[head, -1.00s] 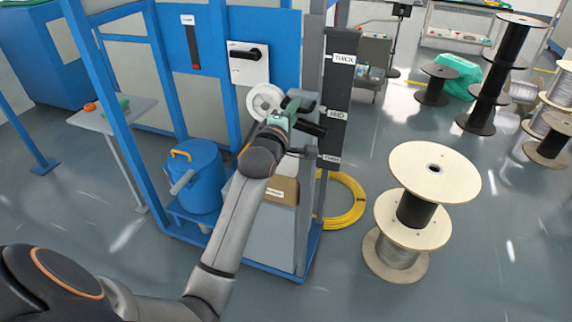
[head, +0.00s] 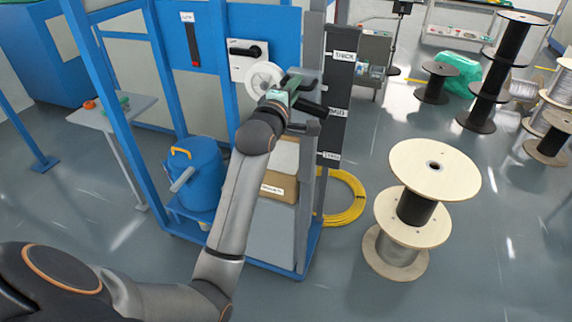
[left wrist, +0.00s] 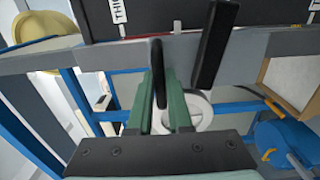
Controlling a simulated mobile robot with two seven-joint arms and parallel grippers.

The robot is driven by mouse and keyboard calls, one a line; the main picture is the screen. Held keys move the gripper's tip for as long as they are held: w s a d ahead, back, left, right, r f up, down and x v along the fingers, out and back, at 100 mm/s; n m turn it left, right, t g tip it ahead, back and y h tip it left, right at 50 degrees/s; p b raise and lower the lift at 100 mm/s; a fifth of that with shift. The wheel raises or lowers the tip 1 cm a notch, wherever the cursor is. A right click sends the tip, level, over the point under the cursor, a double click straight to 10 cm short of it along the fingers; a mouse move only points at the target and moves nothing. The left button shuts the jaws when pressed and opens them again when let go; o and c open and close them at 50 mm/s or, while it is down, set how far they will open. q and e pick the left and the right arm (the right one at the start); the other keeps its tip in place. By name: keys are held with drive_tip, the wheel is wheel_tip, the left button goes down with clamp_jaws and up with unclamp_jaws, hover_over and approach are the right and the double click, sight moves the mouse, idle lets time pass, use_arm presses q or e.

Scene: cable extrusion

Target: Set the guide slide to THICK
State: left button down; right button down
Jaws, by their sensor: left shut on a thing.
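The guide slide is on the grey upright post beside a dark scale board (head: 338,85). The board carries white labels: THICK (head: 344,55) at the top, MID (head: 337,112) in the middle and a third one (head: 331,156) low down. The slide's black pointer (head: 312,108) sticks out towards the board at about the MID label's height. My left gripper (head: 286,90) is at the slide. In the left wrist view its green fingers (left wrist: 160,105) are shut on the slide's black handle (left wrist: 158,65), with the pointer (left wrist: 214,48) to the right. My right gripper is not in view.
A white wheel (head: 264,77) and a black lever (head: 244,51) are behind my gripper. A blue drum (head: 196,180) stands lower left in the blue frame. A yellow cable coil (head: 345,203) and wooden spools (head: 434,168) stand on the floor to the right.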

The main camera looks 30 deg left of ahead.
use_arm(q)
drive_tip(key=shift+r, duration=4.35)
drive_tip(key=c, duration=0.7)
unclamp_jaws()
drive_tip(key=shift+f, duration=0.15)
drive_tip(key=shift+s, duration=0.1)
drive_tip(key=v, duration=0.8)
drive_tip(key=shift+f, duration=0.1)
